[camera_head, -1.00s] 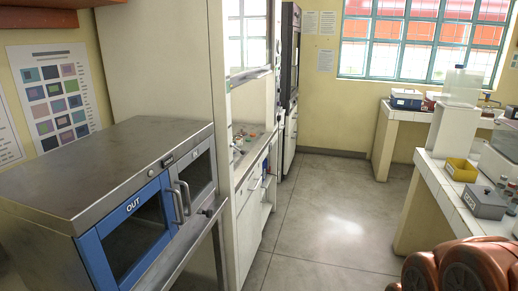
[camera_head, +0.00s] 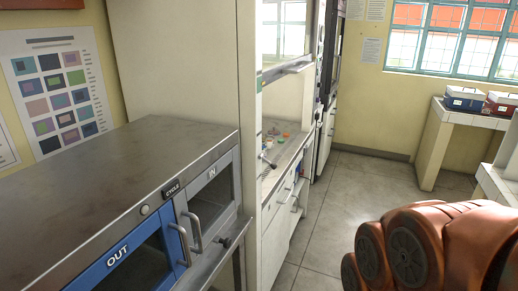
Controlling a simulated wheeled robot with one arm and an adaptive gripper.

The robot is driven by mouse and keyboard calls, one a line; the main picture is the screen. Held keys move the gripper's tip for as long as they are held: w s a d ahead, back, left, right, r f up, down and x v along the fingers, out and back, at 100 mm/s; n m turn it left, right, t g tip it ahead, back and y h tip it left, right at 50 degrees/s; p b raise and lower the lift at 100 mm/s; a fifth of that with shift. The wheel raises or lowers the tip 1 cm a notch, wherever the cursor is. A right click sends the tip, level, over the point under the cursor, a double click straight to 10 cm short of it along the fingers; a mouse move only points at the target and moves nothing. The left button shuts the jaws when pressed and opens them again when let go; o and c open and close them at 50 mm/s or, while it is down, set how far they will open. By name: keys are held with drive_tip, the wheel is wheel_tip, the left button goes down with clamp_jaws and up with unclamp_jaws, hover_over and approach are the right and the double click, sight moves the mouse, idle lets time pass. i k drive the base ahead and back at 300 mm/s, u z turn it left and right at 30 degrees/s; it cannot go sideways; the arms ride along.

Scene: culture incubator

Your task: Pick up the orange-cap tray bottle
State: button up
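No orange-cap tray bottle can be made out for certain. Several small coloured items, one of them orange (camera_head: 284,135), lie on the counter (camera_head: 272,178) in the bay past the tall pale cabinet. They are too small to tell what they are. My orange arm fills the lower right corner. My gripper does not show.
A steel-topped unit (camera_head: 110,185) with a blue OUT door (camera_head: 135,262) and a grey IN door (camera_head: 212,195) stands close at left. Clear floor (camera_head: 335,205) runs down the middle. A far bench (camera_head: 440,130) carries a blue box (camera_head: 467,98) and a red box (camera_head: 501,103).

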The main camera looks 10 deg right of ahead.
sight(270, 138)
drive_tip(key=u, duration=0.1)
drive_tip(key=k, duration=0.95)
drive_tip(key=z, duration=1.2)
drive_tip(key=i, duration=1.6)
drive_tip(key=u, duration=0.4)
drive_tip(key=i, duration=0.95)
drive_tip(key=u, duration=1.35)
drive_tip(key=i, duration=0.4)
drive_tip(key=u, duration=0.2)
